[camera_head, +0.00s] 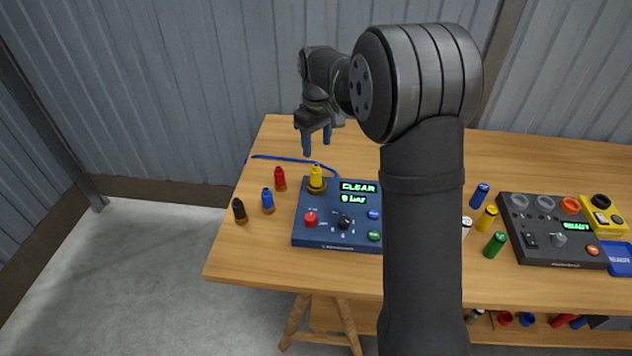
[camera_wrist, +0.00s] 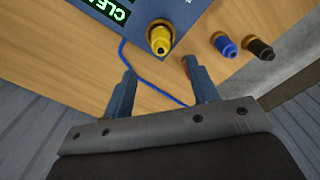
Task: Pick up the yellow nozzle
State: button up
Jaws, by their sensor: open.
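The yellow nozzle (camera_head: 316,176) stands upright on the top-left corner of the blue control box (camera_head: 338,238), whose displays read "CLEAR" and "0 bar". In the wrist view the yellow nozzle (camera_wrist: 160,38) shows near the top middle, beyond the fingertips. My gripper (camera_head: 316,146) is open and empty, pointing down above and behind the nozzle, apart from it. In the wrist view my gripper (camera_wrist: 158,82) shows two blue fingers spread apart, with bare table and a blue hose between them.
Red (camera_head: 280,178), blue (camera_head: 267,200) and black (camera_head: 239,210) nozzles stand left of the box. A blue hose (camera_head: 290,158) lies behind it. At right are several coloured cylinders, a dark "READY" panel (camera_head: 550,250) and a yellow unit (camera_head: 603,215). My arm hides the table's middle.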

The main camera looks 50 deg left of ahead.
aim_at(317, 175)
notch_tip(317, 175, down, 12)
jog(key=shift+f, duration=0.15)
jog(key=c, duration=1.1)
jog(key=shift+r, duration=0.2)
